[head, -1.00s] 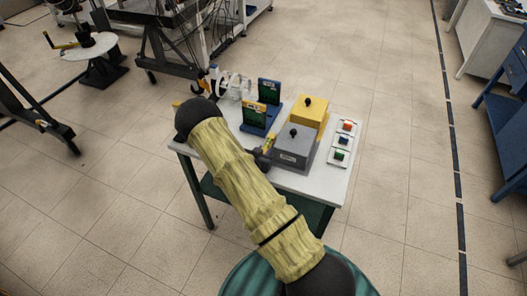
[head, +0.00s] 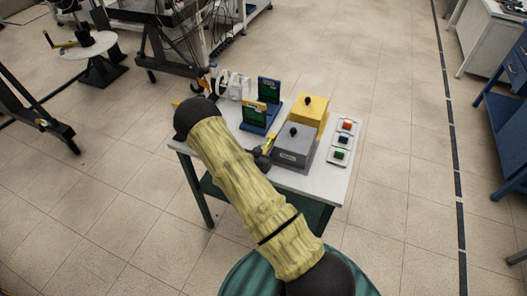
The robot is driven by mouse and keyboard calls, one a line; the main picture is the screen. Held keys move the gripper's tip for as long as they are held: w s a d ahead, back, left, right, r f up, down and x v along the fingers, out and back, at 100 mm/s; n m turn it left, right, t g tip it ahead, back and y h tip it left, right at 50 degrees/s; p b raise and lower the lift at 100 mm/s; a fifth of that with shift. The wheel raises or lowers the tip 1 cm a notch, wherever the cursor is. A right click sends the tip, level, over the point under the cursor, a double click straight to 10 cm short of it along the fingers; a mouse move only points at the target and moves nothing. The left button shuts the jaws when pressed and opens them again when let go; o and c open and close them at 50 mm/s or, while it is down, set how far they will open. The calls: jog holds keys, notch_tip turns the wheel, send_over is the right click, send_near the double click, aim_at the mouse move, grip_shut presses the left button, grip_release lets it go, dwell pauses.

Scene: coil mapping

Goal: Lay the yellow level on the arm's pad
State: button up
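My arm, in a pale yellow cover with black joints, crosses the head view and hides the left part of the small white table (head: 331,188). Just right of it, a dark part (head: 262,158), possibly my gripper, shows beside the grey box. A small yellow piece (head: 268,143) stands at its upper end. I cannot tell whether this piece is the level, or whether the fingers are open or shut. Another bit of yellow (head: 177,103) shows left of my black elbow. I cannot make out the arm's pad.
On the table are a grey box (head: 293,153) and a yellow box (head: 312,108) with black knobs, a blue stand (head: 259,128) with upright green boards, a white coil-like thing (head: 236,84) and a strip of coloured buttons (head: 343,141). Floor right of the table is clear.

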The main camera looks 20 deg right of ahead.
jog(key=b+v, duration=0.2)
jog(key=v, duration=0.9)
jog(key=shift+s+a, duration=0.2)
jog(key=s+a+r+n+g+y, duration=0.35)
jog(key=a+r+y, duration=0.25)
jog(key=r+y, duration=0.25)
jog(key=s+d+r+n+g, duration=0.2)
jog(key=s+r+n, duration=0.3)
jog(key=s+r, duration=0.3)
jog(key=s+g+y, duration=0.1)
jog(key=s, duration=0.3)
jog(key=shift+s+r, duration=0.2)
jog(key=shift+s, duration=0.2)
jog(key=shift+o, duration=0.3)
jog(key=shift+n, duration=0.25)
